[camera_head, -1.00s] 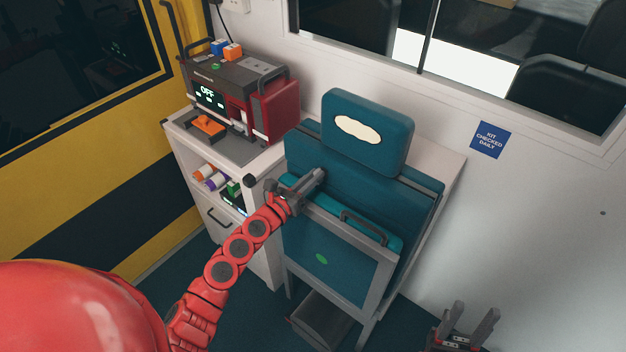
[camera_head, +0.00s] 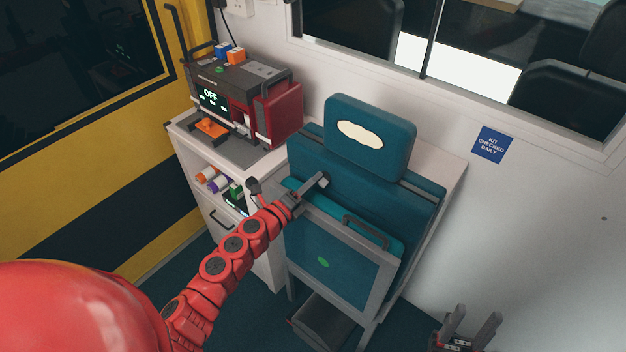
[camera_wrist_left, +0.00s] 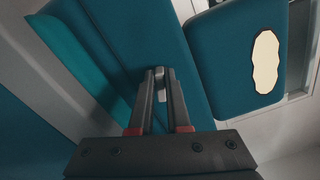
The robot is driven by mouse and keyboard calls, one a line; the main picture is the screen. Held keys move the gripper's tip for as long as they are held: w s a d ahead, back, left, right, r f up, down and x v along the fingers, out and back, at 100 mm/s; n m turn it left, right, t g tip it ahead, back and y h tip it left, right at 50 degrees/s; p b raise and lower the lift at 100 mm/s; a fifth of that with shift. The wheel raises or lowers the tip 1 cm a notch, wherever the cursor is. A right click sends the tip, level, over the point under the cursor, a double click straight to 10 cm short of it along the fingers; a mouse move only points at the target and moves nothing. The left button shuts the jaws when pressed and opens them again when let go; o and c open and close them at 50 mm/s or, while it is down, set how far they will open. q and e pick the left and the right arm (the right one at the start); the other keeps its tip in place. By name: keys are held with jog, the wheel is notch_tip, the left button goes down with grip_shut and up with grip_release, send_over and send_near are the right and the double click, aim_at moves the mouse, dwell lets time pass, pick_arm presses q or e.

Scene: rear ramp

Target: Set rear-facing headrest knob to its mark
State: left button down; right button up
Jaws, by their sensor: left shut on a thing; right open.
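The teal seat has a teal headrest (camera_head: 370,155) with a cream oval patch, which also shows in the left wrist view (camera_wrist_left: 265,62). My left gripper (camera_head: 321,180) reaches to the seat back just below and left of the headrest. In the left wrist view its fingers (camera_wrist_left: 160,88) are shut on a small pale grey piece, the headrest knob (camera_wrist_left: 160,82). The fingers hide most of the knob, and no mark is visible beside it. My right gripper (camera_head: 468,326) is open and empty at the bottom right, well apart from the seat.
A grey folded frame with a dark handle (camera_head: 364,232) stands in front of the seat back. A cabinet (camera_head: 215,215) with a red and grey device (camera_head: 240,100) reading OFF is at the left. White wall lies behind and right.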

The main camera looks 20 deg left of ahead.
pick_arm(q)
jog(key=shift+d+n+p, duration=0.1)
jog(key=shift+n+p, duration=0.45)
jog(key=shift+n, duration=1.45)
jog(key=c, duration=0.9)
grip_release()
jog(key=shift+f, duration=0.1)
jog(key=shift+w+f, duration=0.15)
jog(key=shift+w, duration=0.05)
